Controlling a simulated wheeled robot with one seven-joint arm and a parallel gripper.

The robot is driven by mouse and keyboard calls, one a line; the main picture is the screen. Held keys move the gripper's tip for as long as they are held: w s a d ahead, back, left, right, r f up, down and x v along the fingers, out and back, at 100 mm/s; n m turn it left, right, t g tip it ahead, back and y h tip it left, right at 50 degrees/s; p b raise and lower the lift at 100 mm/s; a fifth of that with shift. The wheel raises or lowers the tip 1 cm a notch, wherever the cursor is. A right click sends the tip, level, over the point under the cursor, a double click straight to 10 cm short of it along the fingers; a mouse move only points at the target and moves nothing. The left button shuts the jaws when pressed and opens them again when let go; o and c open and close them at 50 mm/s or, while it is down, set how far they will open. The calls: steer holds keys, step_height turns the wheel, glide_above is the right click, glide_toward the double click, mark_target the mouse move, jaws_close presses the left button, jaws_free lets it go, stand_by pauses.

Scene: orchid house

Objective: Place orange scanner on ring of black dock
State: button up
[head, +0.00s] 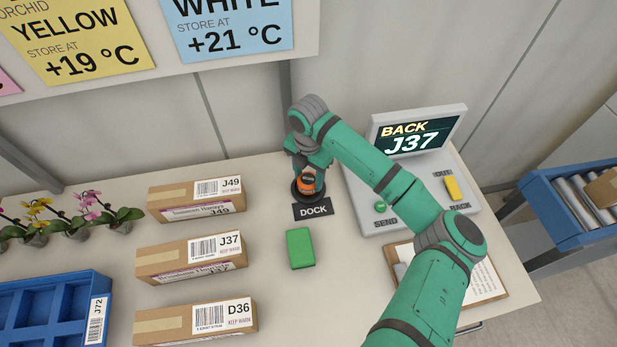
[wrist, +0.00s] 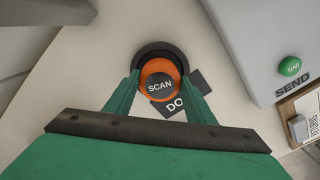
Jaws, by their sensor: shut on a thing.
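The orange scanner (head: 307,180) has a dark top marked SCAN, and it also shows in the wrist view (wrist: 158,82). My gripper (wrist: 157,88) is shut on it, with one green finger on each side. The black dock (head: 312,211) has a label reading DOCK and a round black ring (wrist: 150,52). In the wrist view the scanner is over the ring, and a dark arc of the ring shows beyond it. I cannot tell whether the scanner rests on the ring or is held just above it.
A grey console (head: 405,170) with a screen reading BACK J37 stands right of the dock. A green block (head: 300,248) lies in front of the dock. Cartons (head: 195,198) labelled J49, J37 and D36 stand at left. A clipboard (head: 485,282) lies at right.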

mark_target(309, 178)
steer(key=shift+f, duration=0.3)
steer(key=shift+f, duration=0.15)
steer(key=o, duration=1.1)
step_height(309, 178, up, 12)
steer(key=shift+r, duration=0.2)
steer(key=shift+d, duration=0.1)
